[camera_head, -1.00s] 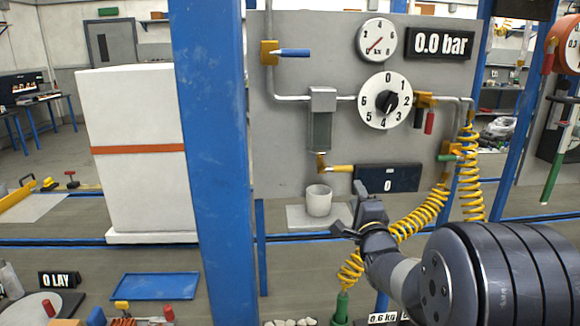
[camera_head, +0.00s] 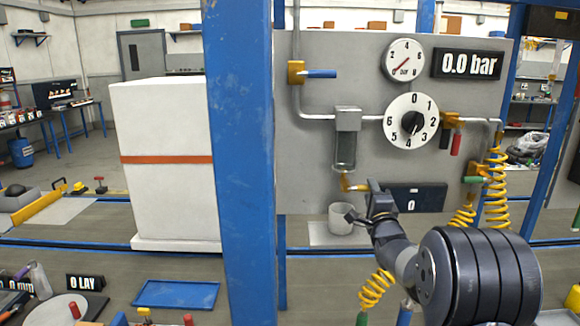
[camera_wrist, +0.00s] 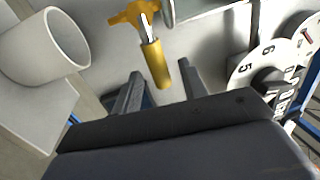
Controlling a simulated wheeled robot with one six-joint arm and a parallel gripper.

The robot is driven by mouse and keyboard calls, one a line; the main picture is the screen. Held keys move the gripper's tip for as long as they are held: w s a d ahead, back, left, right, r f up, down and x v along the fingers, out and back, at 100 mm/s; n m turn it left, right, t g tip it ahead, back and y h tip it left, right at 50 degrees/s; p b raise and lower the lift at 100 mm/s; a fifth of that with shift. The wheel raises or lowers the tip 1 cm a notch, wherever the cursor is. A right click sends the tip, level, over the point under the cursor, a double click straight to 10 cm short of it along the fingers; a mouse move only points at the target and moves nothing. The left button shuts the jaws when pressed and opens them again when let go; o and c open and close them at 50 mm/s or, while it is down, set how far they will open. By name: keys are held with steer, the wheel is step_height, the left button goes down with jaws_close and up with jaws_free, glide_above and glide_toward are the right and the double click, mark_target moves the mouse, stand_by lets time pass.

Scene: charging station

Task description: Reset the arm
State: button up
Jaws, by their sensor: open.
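My arm reaches up from the lower right of the head view. My gripper (camera_head: 362,204) is in front of the grey panel, just right of the white cup and below the brass valve fitting. In the wrist view my gripper's two fingers (camera_wrist: 158,85) stand apart with nothing held between them. A yellow valve handle (camera_wrist: 154,62) lies just beyond the fingertips. The white cup (camera_wrist: 62,45) is at the upper left there and also shows in the head view (camera_head: 340,219).
The grey panel (camera_head: 300,160) carries a pressure gauge (camera_head: 404,60), a numbered dial (camera_head: 411,121) and a "0.0 bar" display (camera_head: 467,64). A blue post (camera_head: 243,160) stands left of it. Yellow coiled hoses (camera_head: 496,185) hang at right. A blue tray (camera_head: 177,294) lies lower left.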

steer(key=shift+f, duration=0.1)
steer(key=s+f+b, duration=0.2)
steer(key=s+b, duration=0.1)
steer(key=s, duration=0.8)
steer(key=w+r+n+p, duration=0.2)
steer(key=w+p, duration=0.3)
steer(key=w, duration=0.6)
steer(key=shift+r+n+y, duration=0.4)
steer(key=shift+r, duration=0.3)
